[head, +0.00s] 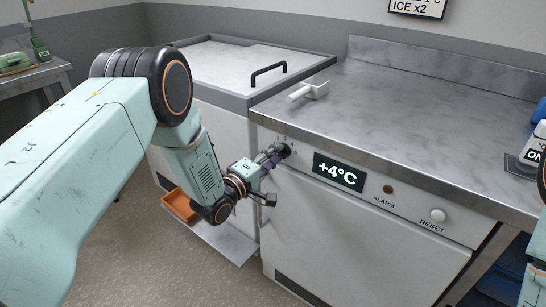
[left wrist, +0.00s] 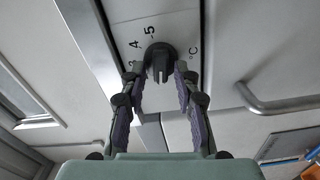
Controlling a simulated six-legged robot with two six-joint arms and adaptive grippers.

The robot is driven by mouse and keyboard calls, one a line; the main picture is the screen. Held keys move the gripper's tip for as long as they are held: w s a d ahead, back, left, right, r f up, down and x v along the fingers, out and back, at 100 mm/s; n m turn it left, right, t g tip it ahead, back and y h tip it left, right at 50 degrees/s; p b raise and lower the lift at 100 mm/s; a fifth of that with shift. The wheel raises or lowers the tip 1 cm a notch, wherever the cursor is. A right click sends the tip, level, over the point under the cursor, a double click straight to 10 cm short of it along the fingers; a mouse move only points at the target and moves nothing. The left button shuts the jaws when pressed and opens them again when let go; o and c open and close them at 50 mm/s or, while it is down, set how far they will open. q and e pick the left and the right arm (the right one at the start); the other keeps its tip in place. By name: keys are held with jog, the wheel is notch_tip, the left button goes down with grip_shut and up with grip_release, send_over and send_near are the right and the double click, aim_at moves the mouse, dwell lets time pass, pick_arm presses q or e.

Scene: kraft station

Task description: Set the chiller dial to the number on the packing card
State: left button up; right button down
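The chiller dial (head: 284,150) is a dark round knob on the front panel, left of the lit display (head: 338,172) reading +4°C. In the left wrist view the dial (left wrist: 160,58) has a raised grip bar, with the printed marks 4, 5 and °C around it. My left gripper (head: 273,160) is at the dial. Its fingers (left wrist: 159,76) are spread to either side of the knob with gaps visible. A framed card (head: 417,7) on the wall shows "ICE x2"; its upper part is cut off. My right gripper is out of view.
The panel also has an ALARM lamp (head: 388,189) and a white RESET button (head: 438,215). A lidded chest with a black handle (head: 268,74) stands left. An orange bin (head: 180,205) is low behind my left arm.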

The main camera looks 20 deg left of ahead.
pick_arm(q)
jog(key=shift+o, duration=0.4)
jog(key=v, duration=1.2)
